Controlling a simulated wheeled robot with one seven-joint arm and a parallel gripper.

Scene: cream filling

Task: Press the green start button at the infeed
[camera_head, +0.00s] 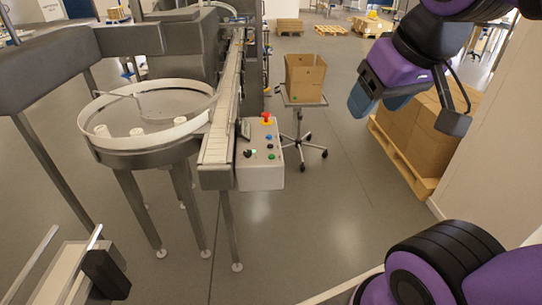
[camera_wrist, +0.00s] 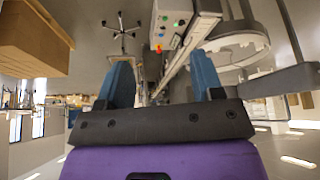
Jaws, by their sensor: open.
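The control box (camera_head: 262,178) is fixed at the near end of the conveyor, next to the round turntable. A small green button (camera_head: 271,156) is low on its panel, under blue and dark buttons. A red mushroom button on yellow (camera_head: 267,119) is at the top. The box also shows in the wrist view (camera_wrist: 187,42), with small green spots on its face; I cannot tell which is the start button there. My gripper (camera_head: 385,103) is open and empty, up and to the right of the box, well apart from it. Its blue fingers spread wide in the wrist view (camera_wrist: 162,68).
The turntable (camera_head: 150,145) with white containers stands left of the conveyor (camera_head: 222,110). A cardboard box (camera_head: 305,75) sits on a wheeled stand behind the control box. Cartons on a pallet (camera_head: 415,170) are at the right wall. Floor between them is clear.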

